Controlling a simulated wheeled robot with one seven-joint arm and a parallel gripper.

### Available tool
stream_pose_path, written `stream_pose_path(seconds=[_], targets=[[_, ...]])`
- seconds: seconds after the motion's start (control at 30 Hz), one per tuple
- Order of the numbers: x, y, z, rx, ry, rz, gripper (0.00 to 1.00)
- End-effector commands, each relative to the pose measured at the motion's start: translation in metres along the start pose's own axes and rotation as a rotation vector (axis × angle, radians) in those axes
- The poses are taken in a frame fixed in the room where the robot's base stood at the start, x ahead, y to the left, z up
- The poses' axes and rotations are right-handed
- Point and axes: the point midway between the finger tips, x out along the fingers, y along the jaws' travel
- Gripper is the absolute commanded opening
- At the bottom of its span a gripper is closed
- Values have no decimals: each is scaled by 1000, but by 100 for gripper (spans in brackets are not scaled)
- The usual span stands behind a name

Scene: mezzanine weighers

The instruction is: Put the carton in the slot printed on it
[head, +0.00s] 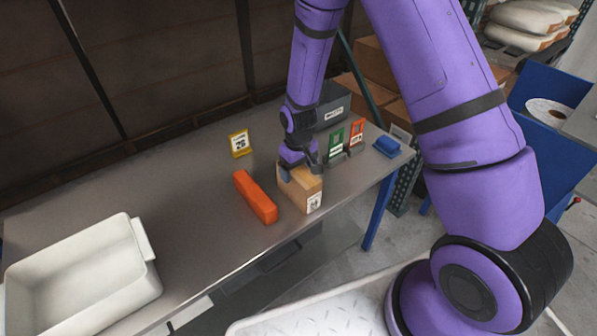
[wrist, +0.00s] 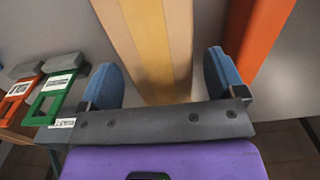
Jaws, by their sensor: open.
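The carton (head: 301,188) is a brown cardboard box with a white printed label on its front end, standing on the grey metal table. It also shows in the wrist view (wrist: 155,45), with a paler tape strip along it. My gripper (head: 299,172) is over the carton's far part, pointing down. In the wrist view my gripper (wrist: 164,80) is open, with one blue finger on each side of the carton. I cannot tell whether the fingers touch it. The label is too small to read. A yellow sign (head: 239,143) with a number, perhaps 26, stands behind on the table.
An orange bar (head: 255,197) lies just left of the carton. Green (head: 336,143) and red (head: 356,134) framed tags, a blue block (head: 387,146) and a grey bin (head: 335,105) are to the right and behind. A white tub (head: 140,262) sits at left; the table between is clear.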

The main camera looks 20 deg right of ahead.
Motion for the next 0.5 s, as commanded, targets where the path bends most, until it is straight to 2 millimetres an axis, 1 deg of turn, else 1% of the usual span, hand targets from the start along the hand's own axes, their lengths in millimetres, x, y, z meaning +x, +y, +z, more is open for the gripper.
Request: stream_pose_path(seconds=[0.03,0.3,0.5], targets=[[-9,0,-1,0,4,0,89],[-58,0,0,0,4,1,89],[-89,0,0,1,3,0,89]])
